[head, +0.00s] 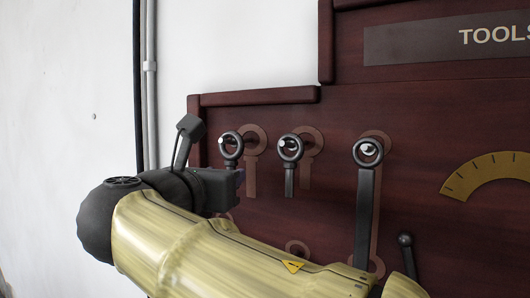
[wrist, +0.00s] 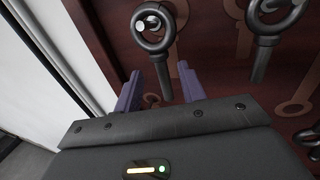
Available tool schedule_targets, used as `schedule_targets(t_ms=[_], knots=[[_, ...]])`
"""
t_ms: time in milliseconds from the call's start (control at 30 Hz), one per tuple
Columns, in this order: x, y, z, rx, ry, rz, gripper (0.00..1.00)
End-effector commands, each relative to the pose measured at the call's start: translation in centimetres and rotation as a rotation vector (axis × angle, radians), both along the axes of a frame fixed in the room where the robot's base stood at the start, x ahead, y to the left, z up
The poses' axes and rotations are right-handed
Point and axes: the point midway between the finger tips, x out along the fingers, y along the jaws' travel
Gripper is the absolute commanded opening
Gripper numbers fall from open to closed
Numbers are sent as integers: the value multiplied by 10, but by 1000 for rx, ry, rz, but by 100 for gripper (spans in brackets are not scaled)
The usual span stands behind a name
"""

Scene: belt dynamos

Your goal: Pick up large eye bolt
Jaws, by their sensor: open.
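The middle one (head: 290,152) is shorter. The left one (head: 231,147) hangs nearest my gripper (head: 239,178), which partly hides its lower part. In the wrist view, my open gripper (wrist: 160,88) has its two purple fingers on either side of the left bolt's shank, with its ring (wrist: 153,43) above them. Contact is not clear. Another bolt's shank (wrist: 262,58) shows to the right.
The board (head: 330,110) carries painted tool outlines, a "TOOLS" sign (head: 440,42) and a yellow arc-shaped piece (head: 487,172). A small round-headed dark tool (head: 406,241) hangs lower right. A white wall and grey pipe (head: 149,80) stand left. My arm crosses the lower front.

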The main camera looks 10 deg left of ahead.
Motion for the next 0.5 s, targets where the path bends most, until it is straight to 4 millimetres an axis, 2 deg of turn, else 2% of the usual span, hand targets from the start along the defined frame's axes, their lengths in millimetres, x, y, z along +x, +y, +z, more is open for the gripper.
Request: schedule_targets(t_ms=[367, 500], knots=[[5, 0, 0, 0, 0, 1, 40], [14, -3, 2, -1, 0, -1, 40]])
